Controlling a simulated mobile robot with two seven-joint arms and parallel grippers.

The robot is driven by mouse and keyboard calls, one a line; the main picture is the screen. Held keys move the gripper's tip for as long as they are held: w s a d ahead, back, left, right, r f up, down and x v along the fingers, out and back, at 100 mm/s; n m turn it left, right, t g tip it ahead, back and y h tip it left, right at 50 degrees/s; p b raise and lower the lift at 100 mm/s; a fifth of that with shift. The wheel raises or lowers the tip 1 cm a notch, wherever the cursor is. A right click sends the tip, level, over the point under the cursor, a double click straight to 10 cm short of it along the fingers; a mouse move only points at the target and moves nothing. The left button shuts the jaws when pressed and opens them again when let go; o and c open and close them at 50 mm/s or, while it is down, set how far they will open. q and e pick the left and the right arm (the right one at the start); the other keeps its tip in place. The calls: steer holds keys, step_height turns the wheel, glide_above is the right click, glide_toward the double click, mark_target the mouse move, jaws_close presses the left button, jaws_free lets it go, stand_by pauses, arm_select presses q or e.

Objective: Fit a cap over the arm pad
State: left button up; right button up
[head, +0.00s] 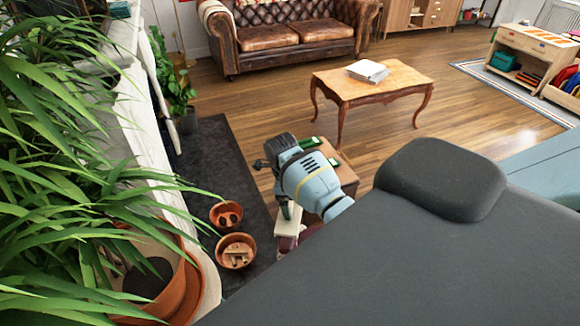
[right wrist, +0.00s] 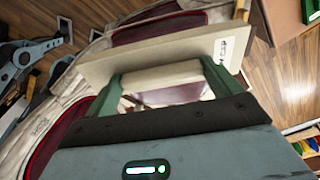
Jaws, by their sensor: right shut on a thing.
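My right gripper (head: 287,212) reaches down in the middle of the head view. In the right wrist view its two green fingers (right wrist: 165,88) are shut on a cream cap (right wrist: 150,57), a flat plate with a small printed label and a block-like part between the fingers. Beyond the cap is upholstery in cream and maroon (right wrist: 200,22); I cannot tell which part of it is the arm pad, or whether the cap touches it. A little of the maroon shows under the gripper in the head view (head: 288,240). My left gripper does not show clearly in either view.
A small wooden stand (head: 345,172) with green items is just beyond my wrist. Terracotta pots (head: 225,214) (head: 236,251) sit on the dark rug (head: 225,160) to the left. A large leafy plant (head: 60,150) fills the left edge. The wooden floor towards the coffee table (head: 370,85) is clear.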

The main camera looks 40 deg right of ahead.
steer(key=shift+f, duration=2.1)
steer(key=shift+f+b, duration=0.5)
steer(key=shift+f, duration=1.5)
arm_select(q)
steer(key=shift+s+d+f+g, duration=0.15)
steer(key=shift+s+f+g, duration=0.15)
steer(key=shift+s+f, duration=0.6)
arm_select(e)
steer(key=shift+f, duration=0.55)
steer(key=o, duration=0.7)
steer(key=r, duration=0.4)
steer(key=r+p, duration=0.1)
steer(key=r, duration=0.1)
steer(key=shift+w+a, duration=0.2)
steer(key=shift+w, duration=0.2)
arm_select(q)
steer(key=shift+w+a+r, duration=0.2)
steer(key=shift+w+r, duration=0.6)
arm_select(e)
steer(key=shift+a+r, duration=0.1)
steer(key=shift+r, duration=0.75)
